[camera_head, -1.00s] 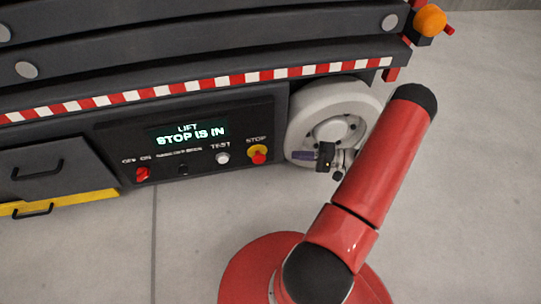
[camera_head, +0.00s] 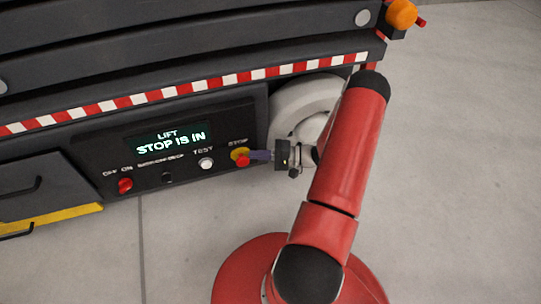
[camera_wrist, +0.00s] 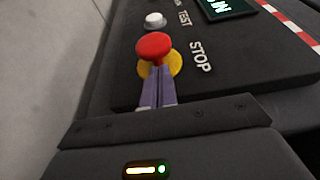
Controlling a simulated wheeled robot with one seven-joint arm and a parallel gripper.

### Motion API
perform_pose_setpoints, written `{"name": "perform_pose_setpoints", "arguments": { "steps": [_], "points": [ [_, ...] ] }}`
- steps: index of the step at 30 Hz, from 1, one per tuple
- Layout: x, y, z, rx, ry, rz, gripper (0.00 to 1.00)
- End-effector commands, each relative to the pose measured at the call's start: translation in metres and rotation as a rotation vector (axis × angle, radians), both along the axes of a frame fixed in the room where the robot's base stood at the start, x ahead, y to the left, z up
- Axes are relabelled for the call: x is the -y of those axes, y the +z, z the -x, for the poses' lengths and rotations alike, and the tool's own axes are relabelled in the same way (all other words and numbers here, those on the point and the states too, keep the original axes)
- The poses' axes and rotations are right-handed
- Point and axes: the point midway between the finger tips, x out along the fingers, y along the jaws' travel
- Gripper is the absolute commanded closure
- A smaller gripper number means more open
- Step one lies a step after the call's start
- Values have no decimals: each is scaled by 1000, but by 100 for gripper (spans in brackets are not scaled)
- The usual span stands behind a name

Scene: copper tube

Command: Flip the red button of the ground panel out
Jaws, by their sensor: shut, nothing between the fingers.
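The ground panel (camera_head: 187,168) is a black box low on the lift. Its display (camera_head: 168,139) reads "LIFT STOP IS IN". The red stop button (camera_head: 242,161) sits on a yellow round base at the panel's right end, under the word STOP. In the wrist view the red button (camera_wrist: 153,47) stands just beyond my fingertips. My gripper (camera_head: 254,156) is shut, with its purple fingers together and pointing left at the button. In the wrist view the fingertips (camera_wrist: 158,70) overlap the button's lower edge; I cannot tell whether they touch it.
A red off/on switch (camera_head: 125,185) and a white test button (camera_head: 206,163) sit left of the stop button. A pale wheel (camera_head: 296,103) stands behind my arm. A red-and-white striped edge (camera_head: 200,86) overhangs the panel. The grey floor in front is clear.

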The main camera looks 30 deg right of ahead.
Motion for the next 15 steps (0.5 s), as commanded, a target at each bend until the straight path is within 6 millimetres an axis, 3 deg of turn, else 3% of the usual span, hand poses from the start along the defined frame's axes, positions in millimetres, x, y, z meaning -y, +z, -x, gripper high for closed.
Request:
{"name": "perform_pose_setpoints", "arguments": {
  "steps": [4,15],
  "points": [
    [-9,0,-6,-1,1,1,100],
    [-11,0,-7,-1,0,-1,100]
  ]
}}
